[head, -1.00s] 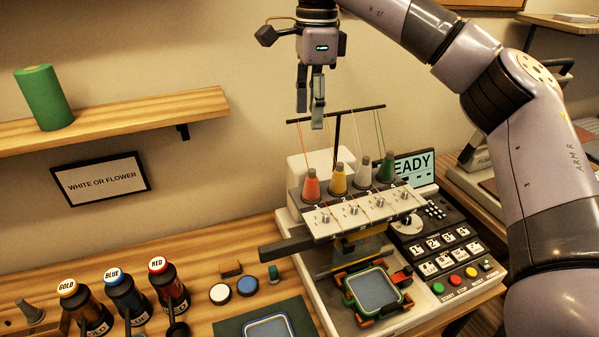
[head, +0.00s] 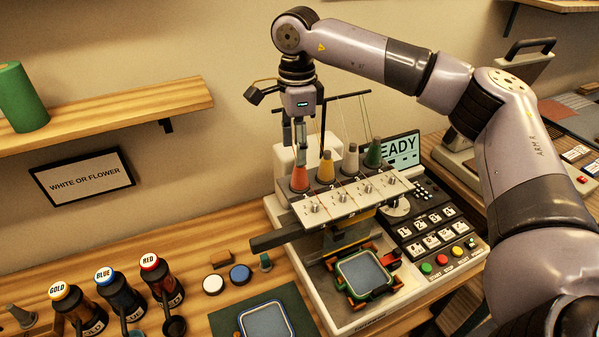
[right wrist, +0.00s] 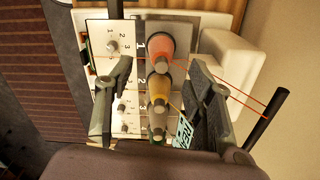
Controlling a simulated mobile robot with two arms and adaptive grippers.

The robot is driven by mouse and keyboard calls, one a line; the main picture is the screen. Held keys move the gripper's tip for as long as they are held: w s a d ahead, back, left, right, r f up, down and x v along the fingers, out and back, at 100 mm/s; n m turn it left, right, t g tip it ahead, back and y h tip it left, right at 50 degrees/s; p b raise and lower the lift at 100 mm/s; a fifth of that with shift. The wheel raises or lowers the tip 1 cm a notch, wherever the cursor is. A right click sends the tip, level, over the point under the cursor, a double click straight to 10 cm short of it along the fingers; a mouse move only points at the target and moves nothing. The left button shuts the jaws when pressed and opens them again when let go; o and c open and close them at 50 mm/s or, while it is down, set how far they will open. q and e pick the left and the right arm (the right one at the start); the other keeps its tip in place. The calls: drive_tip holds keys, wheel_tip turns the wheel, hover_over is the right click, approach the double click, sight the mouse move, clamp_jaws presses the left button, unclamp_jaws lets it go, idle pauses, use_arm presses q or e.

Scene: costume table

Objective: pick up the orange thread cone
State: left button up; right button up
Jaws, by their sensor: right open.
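The orange thread cone (head: 300,179) stands upright at the left end of the row on the embroidery machine (head: 345,203). My right gripper (head: 300,146) points down just above it, open and empty. In the right wrist view the orange cone (right wrist: 160,48) shows at the upper middle, beyond the two spread fingertips (right wrist: 160,72). I cannot tell whether a finger touches a cone. My left gripper is not in view.
Yellow (head: 326,168), white (head: 350,160) and green (head: 374,154) cones stand close to the right of the orange one. A dark thread rack (head: 322,120) with thin threads rises behind them. A wooden shelf (head: 120,110) with a green roll is at the left.

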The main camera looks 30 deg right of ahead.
sight(300, 174)
drive_tip(key=f+p, duration=0.1)
drive_tip(key=f, duration=0.2)
drive_tip(key=f+p, duration=0.1)
drive_tip(key=shift+w+d+f+p, duration=0.1)
drive_tip(key=shift+d+f+p, duration=0.05)
drive_tip(key=shift+d+p, duration=0.2)
drive_tip(key=shift+f, duration=0.4)
drive_tip(key=shift+c, duration=0.3)
clamp_jaws()
drive_tip(key=shift+r, duration=0.1)
